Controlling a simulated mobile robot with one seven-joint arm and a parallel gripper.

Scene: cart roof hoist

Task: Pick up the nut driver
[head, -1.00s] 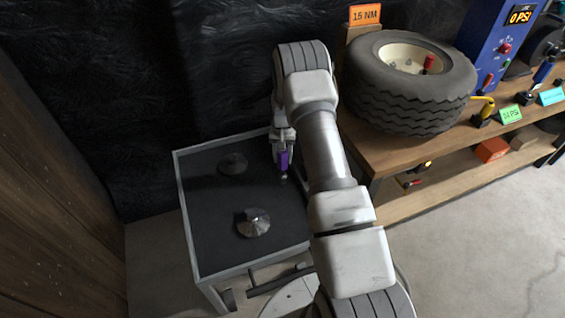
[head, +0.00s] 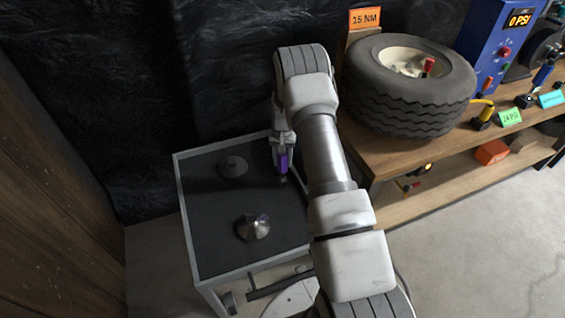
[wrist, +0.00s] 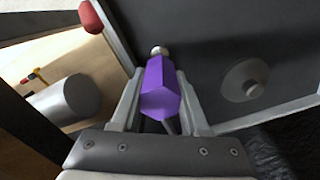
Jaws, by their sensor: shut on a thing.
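The nut driver (head: 283,163) has a purple handle and shows in the head view over the right part of the dark cart top (head: 208,222). In the wrist view its faceted purple handle (wrist: 161,88) sits between my two fingers, with a round metal end beyond it. My gripper (wrist: 160,74) is shut on the handle. In the head view my gripper (head: 283,148) is just above the handle and partly covered by my arm. I cannot tell whether the tool's lower end touches the cart top.
A conical metal piece (head: 252,227) and a darker one (head: 233,166) stand on the cart top. A workbench (head: 385,158) with a tire (head: 410,95) and a blue pressure unit (head: 490,45) is at the right. A black wall covering (head: 110,80) hangs behind.

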